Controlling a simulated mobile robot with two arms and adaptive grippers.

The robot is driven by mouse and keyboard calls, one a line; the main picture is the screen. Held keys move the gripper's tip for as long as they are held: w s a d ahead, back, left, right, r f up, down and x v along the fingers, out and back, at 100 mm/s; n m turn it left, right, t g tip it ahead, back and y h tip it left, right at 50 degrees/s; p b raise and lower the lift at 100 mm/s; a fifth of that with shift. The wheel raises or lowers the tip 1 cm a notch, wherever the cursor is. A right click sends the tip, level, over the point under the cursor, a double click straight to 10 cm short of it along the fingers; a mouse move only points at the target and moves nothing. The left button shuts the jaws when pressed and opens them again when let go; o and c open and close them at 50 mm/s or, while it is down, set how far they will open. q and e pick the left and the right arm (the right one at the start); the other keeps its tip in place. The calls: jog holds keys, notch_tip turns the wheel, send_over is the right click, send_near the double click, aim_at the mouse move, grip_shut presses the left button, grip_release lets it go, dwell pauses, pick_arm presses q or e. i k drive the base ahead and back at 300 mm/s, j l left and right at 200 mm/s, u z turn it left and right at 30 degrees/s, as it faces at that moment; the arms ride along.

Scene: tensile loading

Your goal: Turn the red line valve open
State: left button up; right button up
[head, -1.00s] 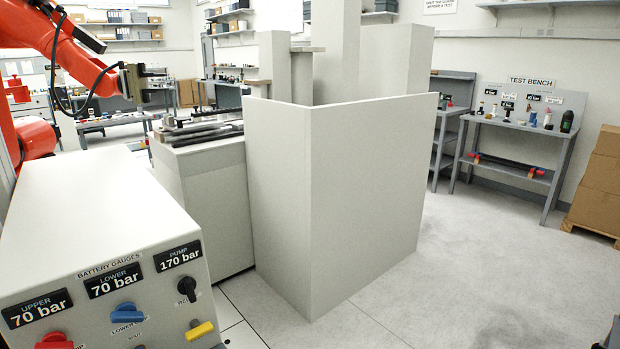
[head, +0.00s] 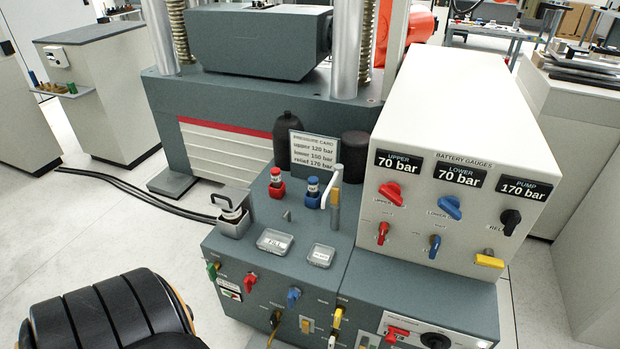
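Several red controls show in the head view, and I cannot read which is the line valve. A red lever (head: 250,282) sits on the front of the grey pump unit (head: 275,222), beside a blue lever (head: 293,297). A second red lever (head: 383,233) hangs roughly upright on the white gauge box (head: 440,110), below a red UPPER knob (head: 391,192). A matching blue lever (head: 434,246) is beside it. A wider red handle (head: 398,332) is low on the right front.
A pressure card (head: 313,153) stands on the pump unit between two black accumulators. A white-handled pump lever (head: 333,190) rises beside it. Black hoses (head: 135,190) cross otherwise clear floor at left.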

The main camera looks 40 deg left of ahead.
aim_at(384, 227)
jog(key=k+j+u, duration=0.1)
jog(key=u, duration=0.7)
jog(key=j, duration=0.65)
jog(key=i+j, duration=0.1)
jog(key=j, duration=0.55)
jog(key=l+z, duration=0.05)
